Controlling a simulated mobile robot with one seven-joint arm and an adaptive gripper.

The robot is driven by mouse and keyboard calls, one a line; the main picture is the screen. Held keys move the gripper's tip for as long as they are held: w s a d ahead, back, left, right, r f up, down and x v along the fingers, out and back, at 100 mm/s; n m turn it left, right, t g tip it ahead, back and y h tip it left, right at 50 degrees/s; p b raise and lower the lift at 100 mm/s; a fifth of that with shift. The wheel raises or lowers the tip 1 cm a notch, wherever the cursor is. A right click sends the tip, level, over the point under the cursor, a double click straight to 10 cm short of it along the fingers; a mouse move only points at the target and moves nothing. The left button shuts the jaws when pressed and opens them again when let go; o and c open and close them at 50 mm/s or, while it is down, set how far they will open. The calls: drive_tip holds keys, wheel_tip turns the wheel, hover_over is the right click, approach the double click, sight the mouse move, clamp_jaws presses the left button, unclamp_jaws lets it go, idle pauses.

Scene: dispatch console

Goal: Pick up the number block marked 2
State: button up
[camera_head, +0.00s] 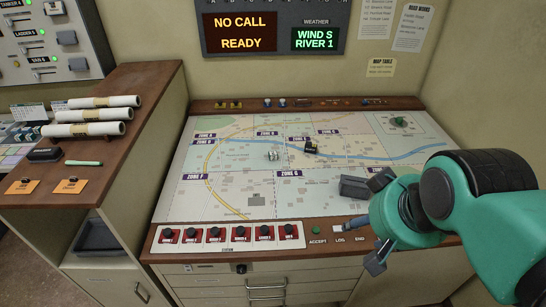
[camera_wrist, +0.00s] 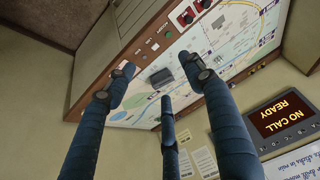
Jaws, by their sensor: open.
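Two small blocks stand on the map table (camera_head: 235,205) in the head view. One is a whitish block (camera_head: 273,155) near the middle; the other is a dark block with a yellowish mark (camera_head: 311,147) to its right. I cannot read a 2 on either. My gripper (camera_head: 370,222) is open and empty above the front right of the map, to the right of and nearer than both blocks. Its three blue fingers are spread in the wrist view (camera_wrist: 162,76). Neither block can be made out clearly in the wrist view.
A dark grey box (camera_head: 355,188) sits on the map close to my gripper. A small green item (camera_head: 399,121) is at the back right. Rolled maps (camera_head: 92,115) lie on the left cabinet. The map's left part is mostly clear.

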drive_tip(key=w+a+r+p, duration=0.1)
drive_tip(key=w+r+p, duration=0.15)
drive_tip(key=w, duration=0.75)
drive_tip(key=w+a+r+p, duration=0.1)
drive_tip(key=w+r, duration=0.2)
drive_tip(key=w, duration=0.6)
drive_tip(key=w+a+f+n+p, duration=0.1)
drive_tip(key=w+a+f+p, duration=0.1)
drive_tip(key=w, duration=0.7)
drive_tip(key=w+a+f+p, duration=0.1)
drive_tip(key=w+a+f, duration=0.1)
drive_tip(key=w, duration=0.7)
drive_tip(key=w+a+f+p, duration=0.2)
drive_tip(key=w+a+f, duration=0.2)
drive_tip(key=w+f, duration=0.8)
drive_tip(key=w+a+f+n+g+p, duration=0.1)
drive_tip(key=w+a+f+p, duration=0.2)
drive_tip(key=w+f, duration=0.9)
drive_tip(key=shift+w+a+f+y, duration=0.4)
drive_tip(key=shift+w+a, duration=0.1)
drive_tip(key=shift+a, duration=0.15)
hover_over(273, 156)
drive_tip(key=shift+s+d+f, duration=0.15)
drive_tip(key=shift+f, duration=1.8)
drive_tip(key=shift+s+d+f, duration=0.15)
drive_tip(key=shift+f, duration=1.8)
